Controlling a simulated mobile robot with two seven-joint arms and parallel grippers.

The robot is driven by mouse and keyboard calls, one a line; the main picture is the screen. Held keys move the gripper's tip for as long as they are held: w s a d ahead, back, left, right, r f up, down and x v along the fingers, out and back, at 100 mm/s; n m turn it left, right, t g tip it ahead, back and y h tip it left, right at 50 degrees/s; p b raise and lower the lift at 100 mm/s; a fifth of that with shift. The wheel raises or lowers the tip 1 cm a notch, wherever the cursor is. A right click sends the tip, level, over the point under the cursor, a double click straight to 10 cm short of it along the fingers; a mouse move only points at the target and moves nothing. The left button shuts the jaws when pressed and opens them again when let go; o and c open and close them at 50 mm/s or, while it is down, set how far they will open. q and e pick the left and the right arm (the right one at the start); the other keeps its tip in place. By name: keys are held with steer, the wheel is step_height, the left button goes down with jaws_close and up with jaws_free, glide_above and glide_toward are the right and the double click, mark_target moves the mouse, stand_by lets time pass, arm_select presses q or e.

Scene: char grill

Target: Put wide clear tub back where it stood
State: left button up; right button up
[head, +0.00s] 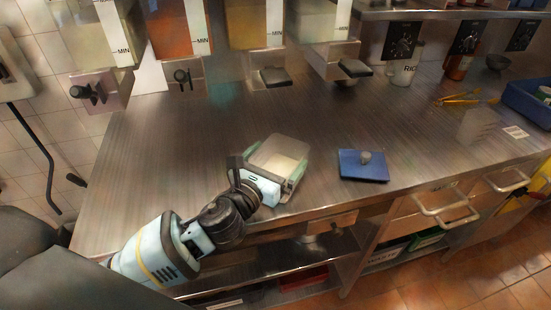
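The wide clear tub (278,157), a squarish see-through box with greenish edges and a pale inside, is at the front middle of the steel counter in the head view. My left gripper (267,171) is at its near side and appears shut on it; the fingertips are mostly hidden by the tub. I cannot tell whether the tub's bottom touches the counter. My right gripper is not in view.
A blue lid-like block with a grey knob (362,166) lies right of the tub. A translucent box (477,127) stands farther right, near a blue crate (527,103). Dispensers (180,28) line the back. The counter (160,150) is clear on the left.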

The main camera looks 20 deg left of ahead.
arm_select(q)
steer(key=shift+s+r, duration=0.15)
steer(key=s, duration=0.3)
steer(key=s+a, duration=0.1)
steer(key=s, duration=0.2)
steer(key=s+a, duration=0.1)
steer(key=s, duration=0.3)
steer(key=shift+s+a+b, duration=0.1)
steer(key=shift+s+b, duration=0.2)
steer(key=shift+s, duration=0.45)
